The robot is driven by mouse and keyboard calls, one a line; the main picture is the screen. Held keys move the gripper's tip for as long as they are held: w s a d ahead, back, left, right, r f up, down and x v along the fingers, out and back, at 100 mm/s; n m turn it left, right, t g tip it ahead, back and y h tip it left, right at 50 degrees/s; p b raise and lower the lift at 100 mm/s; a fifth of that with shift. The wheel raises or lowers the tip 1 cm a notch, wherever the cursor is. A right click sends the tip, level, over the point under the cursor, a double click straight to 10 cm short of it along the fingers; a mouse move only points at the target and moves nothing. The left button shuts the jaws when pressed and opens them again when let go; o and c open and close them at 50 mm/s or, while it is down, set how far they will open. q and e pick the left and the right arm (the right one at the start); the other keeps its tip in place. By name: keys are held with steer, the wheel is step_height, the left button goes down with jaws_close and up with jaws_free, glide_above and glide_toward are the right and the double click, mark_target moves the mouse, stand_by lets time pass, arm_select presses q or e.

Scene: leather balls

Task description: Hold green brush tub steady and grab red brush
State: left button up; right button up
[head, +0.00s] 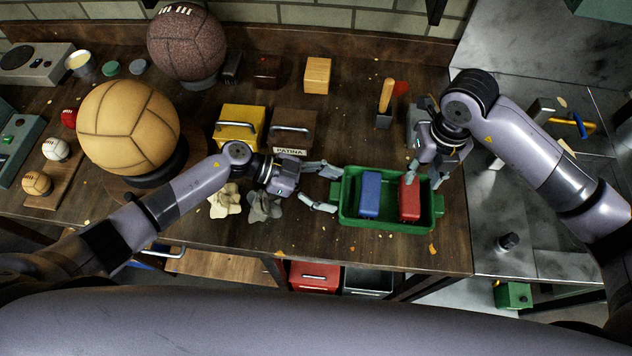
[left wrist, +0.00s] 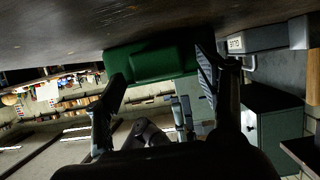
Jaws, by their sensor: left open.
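The green brush tub (head: 343,212) sits near the front edge of the workbench. A blue brush (head: 370,195) and the red brush (head: 409,199) lie side by side in it, the red one on the right. My left gripper (head: 327,188) is open at the tub's left end, fingers apart. In the left wrist view the green tub (left wrist: 125,62) shows ahead, between and beyond the open fingers (left wrist: 165,78). My right gripper (head: 425,174) is at the tub's back right corner, fingers apart, one by the red brush's far end. Contact there is unclear.
Pale and grey crumpled cloths (head: 225,200) lie left of the tub, below my left arm. A yellow box (head: 239,128) and a brown box labelled PATINA (head: 294,130) stand behind. A wooden-handled tool (head: 386,100) stands behind the tub. A large tan ball (head: 128,127) is at left.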

arm_select(q)
steer(key=shift+d, duration=0.1)
steer(key=shift+c, duration=0.2)
jaws_close()
stand_by(0.7)
arm_select(e)
steer(key=shift+o, duration=0.6)
